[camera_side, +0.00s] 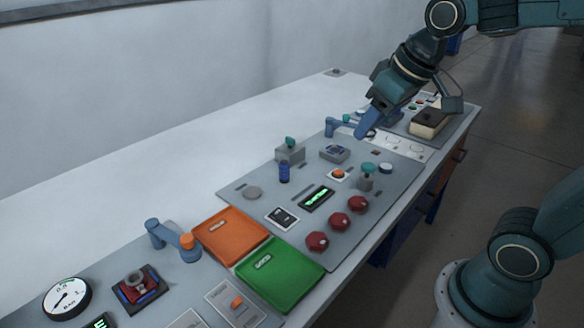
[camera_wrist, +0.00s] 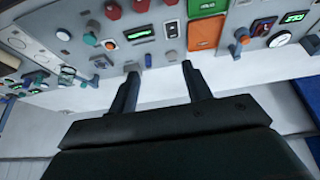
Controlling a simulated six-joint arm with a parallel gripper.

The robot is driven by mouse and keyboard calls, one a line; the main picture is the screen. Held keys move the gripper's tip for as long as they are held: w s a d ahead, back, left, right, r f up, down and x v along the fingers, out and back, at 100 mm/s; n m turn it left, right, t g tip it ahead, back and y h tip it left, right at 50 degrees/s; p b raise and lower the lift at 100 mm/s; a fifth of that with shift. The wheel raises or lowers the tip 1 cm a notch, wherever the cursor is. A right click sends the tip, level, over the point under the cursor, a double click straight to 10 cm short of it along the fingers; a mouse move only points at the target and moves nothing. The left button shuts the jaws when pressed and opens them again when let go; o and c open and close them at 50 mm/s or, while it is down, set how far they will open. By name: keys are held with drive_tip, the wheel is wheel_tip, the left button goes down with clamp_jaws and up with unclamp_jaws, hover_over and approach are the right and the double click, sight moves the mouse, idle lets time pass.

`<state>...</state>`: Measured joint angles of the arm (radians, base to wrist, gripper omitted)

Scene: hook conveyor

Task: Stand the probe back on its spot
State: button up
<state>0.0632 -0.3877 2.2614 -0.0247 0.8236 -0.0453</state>
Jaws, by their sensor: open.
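No thing is clearly marked as the probe; the likeliest is a small dark blue cylinder (camera_side: 284,172), upright on the grey panel in front of a grey box with a teal knob. It also shows in the wrist view (camera_wrist: 148,61), between my fingertips in the picture. A round light grey disc (camera_side: 253,193) lies flat on the panel to its left, perhaps the spot; nothing stands on it. My gripper (camera_side: 362,134) is raised above the panel's far right part, well apart from the cylinder. In the wrist view my gripper (camera_wrist: 160,68) has its two fingers spread, with nothing between them.
An orange tray (camera_side: 231,235) and a green tray (camera_side: 280,274) lie at the panel's near left end. Three red knobs (camera_side: 340,221) line its front. A teal-knobbed lever (camera_side: 366,178) and blue hooked arm (camera_side: 341,125) stand up. The white bench behind is clear.

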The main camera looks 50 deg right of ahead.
drive_tip(key=s+a+f, duration=0.1)
drive_tip(key=s+f, duration=0.1)
drive_tip(key=s, duration=0.8)
drive_tip(key=shift+s+a+t, duration=0.15)
drive_tip(key=shift+t, duration=0.15)
